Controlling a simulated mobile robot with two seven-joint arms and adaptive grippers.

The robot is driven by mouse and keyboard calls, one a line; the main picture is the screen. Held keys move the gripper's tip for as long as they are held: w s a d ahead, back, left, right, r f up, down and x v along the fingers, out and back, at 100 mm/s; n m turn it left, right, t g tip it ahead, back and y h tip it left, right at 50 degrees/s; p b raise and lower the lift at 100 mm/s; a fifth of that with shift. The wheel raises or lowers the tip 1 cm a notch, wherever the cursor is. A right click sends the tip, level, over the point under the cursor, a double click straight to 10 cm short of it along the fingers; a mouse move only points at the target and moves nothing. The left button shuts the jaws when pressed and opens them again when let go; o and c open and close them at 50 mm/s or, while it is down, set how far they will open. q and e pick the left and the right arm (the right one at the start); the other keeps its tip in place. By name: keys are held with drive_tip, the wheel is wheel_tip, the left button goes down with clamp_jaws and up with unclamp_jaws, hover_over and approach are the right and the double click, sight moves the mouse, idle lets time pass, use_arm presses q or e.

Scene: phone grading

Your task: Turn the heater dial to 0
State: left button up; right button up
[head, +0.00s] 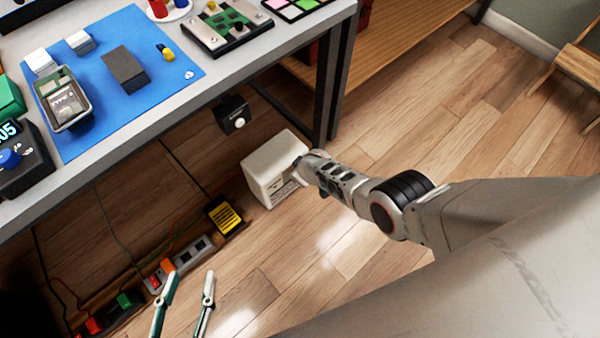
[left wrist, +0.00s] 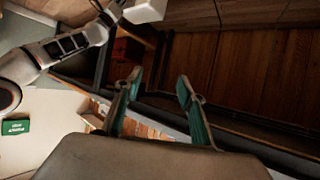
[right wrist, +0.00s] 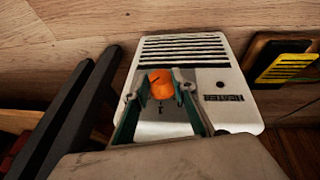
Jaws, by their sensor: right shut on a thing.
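The heater (head: 268,165) is a white box on the floor under the table in the head view. In the right wrist view the heater (right wrist: 230,82) shows dark vent slots, a grey panel and an orange dial (right wrist: 161,85). My right gripper (right wrist: 160,82) has one finger on each side of the dial and is shut on it. A small dark mark shows on the panel just below the dial; the dial's setting cannot be read. My left gripper (head: 187,290) is open and empty, low in the head view; its spread fingers also show in the left wrist view (left wrist: 158,92).
The table (head: 190,95) carries a blue mat (head: 110,120) with several items. Below it are a black box with a white knob (head: 232,112), a yellow-labelled box (head: 224,215) and a power strip (head: 180,262) with cables. Floor at right is clear.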

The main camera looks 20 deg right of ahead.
drive_tip(key=h+b, duration=0.1)
drive_tip(key=t+h+b, duration=0.1)
drive_tip(key=n+h+b, duration=0.1)
drive_tip(key=shift+s+a+f+t+h, duration=0.2)
drive_tip(key=shift+s+a+t+h, duration=0.05)
drive_tip(key=shift+s+t+h, duration=0.05)
drive_tip(key=o, duration=1.1)
use_arm(q)
drive_tip(key=d+n, duration=0.1)
drive_tip(key=d, duration=0.1)
drive_tip(key=d+n, duration=0.1)
drive_tip(key=shift+s+d+n+t+h, duration=0.25)
drive_tip(key=shift+d+n+t+h, duration=0.05)
drive_tip(key=shift+d+h, duration=0.1)
use_arm(e)
drive_tip(key=shift+w, duration=0.1)
use_arm(q)
drive_tip(key=shift+s+f, duration=0.1)
drive_tip(key=shift+s, duration=0.05)
use_arm(e)
drive_tip(key=shift+r, duration=0.1)
drive_tip(key=shift+r, duration=0.1)
